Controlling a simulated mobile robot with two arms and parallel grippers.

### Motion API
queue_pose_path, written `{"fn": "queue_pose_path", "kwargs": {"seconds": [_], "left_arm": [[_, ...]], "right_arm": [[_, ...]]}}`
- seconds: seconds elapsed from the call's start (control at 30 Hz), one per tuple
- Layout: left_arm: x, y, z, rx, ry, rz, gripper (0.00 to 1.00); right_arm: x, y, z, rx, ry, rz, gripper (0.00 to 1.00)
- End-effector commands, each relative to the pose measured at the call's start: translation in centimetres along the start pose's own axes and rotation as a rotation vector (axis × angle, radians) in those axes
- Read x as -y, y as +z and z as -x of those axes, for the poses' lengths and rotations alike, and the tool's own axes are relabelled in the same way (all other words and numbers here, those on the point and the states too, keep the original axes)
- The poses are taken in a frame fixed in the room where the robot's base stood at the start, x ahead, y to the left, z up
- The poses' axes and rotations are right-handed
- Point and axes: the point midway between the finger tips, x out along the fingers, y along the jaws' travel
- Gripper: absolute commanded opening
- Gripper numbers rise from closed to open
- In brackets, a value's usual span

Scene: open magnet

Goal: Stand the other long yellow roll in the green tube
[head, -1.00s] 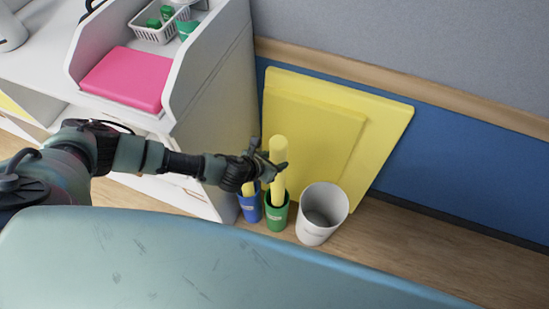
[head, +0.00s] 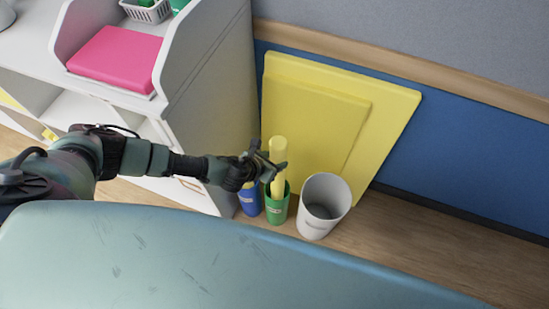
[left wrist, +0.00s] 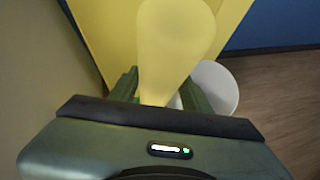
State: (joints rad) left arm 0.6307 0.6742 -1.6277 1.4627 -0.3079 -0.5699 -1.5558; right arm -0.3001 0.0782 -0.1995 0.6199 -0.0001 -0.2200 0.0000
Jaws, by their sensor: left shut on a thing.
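A long yellow roll (head: 278,151) stands upright with its lower end inside the green tube (head: 278,210). My left gripper (head: 268,167) is shut on this roll above the tube's rim. In the left wrist view the roll (left wrist: 175,42) rises between the fingers (left wrist: 163,92) and hides the green tube. A blue tube (head: 250,203) stands just left of the green one, with a bit of yellow showing at its mouth, mostly hidden by my gripper. How deep the held roll sits cannot be seen. My right gripper is not in view.
A white bin (head: 325,208) stands close right of the green tube. Yellow boards (head: 385,110) lean on the blue wall behind. A white desk unit with a pink slab (head: 122,58) is at the left. The wooden floor at the right is clear.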

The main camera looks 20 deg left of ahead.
Motion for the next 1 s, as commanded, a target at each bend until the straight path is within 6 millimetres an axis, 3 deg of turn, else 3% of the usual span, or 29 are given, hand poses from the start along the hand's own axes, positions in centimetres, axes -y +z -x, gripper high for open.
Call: {"fn": "queue_pose_path", "kwargs": {"seconds": [1.0], "left_arm": [[0.0,-5.8,-5.8,0.000,-0.001,0.001,0.05]], "right_arm": [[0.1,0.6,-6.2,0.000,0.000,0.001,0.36]]}}
